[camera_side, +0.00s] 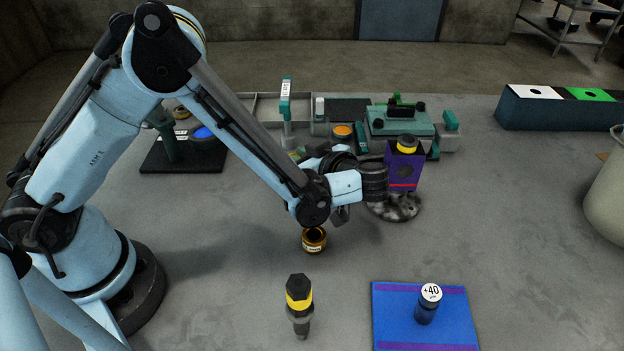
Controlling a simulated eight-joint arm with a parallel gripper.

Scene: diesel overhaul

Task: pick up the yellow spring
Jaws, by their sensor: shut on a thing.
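My gripper (407,147) is at the end of my arm, right of the middle, with its purple body and two upright purple fingers. A short yellow piece with dark ends, which looks like the yellow spring (407,141), sits between the fingertips. The gripper is shut on it and it is lifted clear of the bench top. Its coils are too small to make out, and its lower part is hidden by the gripper.
Green equipment (400,121) stands behind. The right middle of the bench is clear.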

